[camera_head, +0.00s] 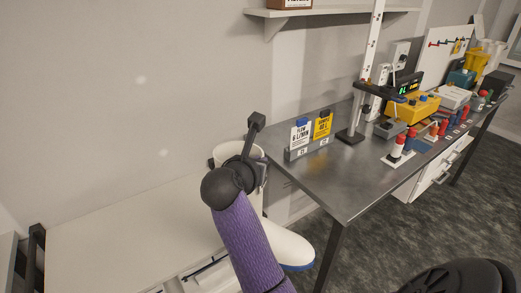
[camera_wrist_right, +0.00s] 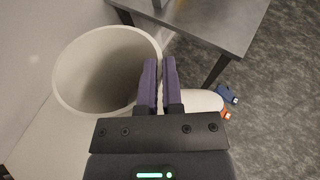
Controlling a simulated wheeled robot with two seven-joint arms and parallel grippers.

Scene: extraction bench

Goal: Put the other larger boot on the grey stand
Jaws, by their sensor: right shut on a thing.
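A large white boot (camera_head: 288,246) with a blue sole edge stands upright in the head view, partly hidden behind my right arm. Its open top also shows in the right wrist view (camera_wrist_right: 72,72), as a wide round opening left of the fingers. My right gripper (camera_wrist_right: 158,78) is shut on the boot's rim wall; its purple-padded fingers straddle it. In the head view, my right gripper (camera_head: 260,175) is beside the boot's shaft, its fingertips mostly hidden. I cannot make out the grey stand with certainty. My left gripper is not in view.
A dark metal bench (camera_head: 345,185) stands to the right, with a sign holder (camera_head: 303,152), a tall white column (camera_head: 372,45) and several devices on it. A pale, empty surface (camera_head: 125,240) lies to the left. A wall shelf (camera_head: 320,12) hangs above. Blue and orange bits (camera_wrist_right: 226,95) show in the wrist view.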

